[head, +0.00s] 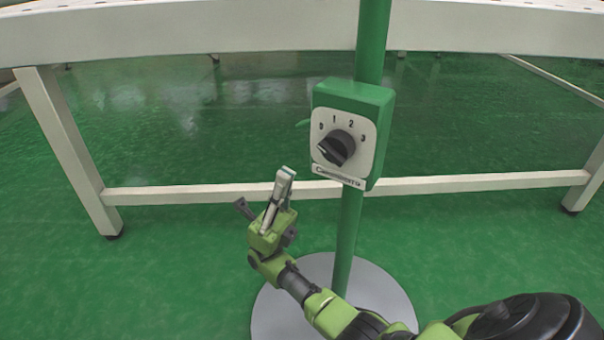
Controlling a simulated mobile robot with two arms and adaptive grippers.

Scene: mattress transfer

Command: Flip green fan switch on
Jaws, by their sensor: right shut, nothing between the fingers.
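The green fan's switch box (380,97) is fixed to a green upright pole (373,42). Its pale front plate carries a black rotary knob (337,147) and the marks 0, 1, 2 and 3. The knob's grip is turned toward the lower left; I cannot tell exactly which mark it points to. My right gripper (284,174) is shut and empty. It is to the left of and a little below the knob, apart from it in the picture. My left gripper is not in view.
The pole stands on a round grey base (275,312) on the green floor. Behind it is a long white table frame (180,30) with legs and a low crossbar (440,185). The floor left of my right gripper is clear.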

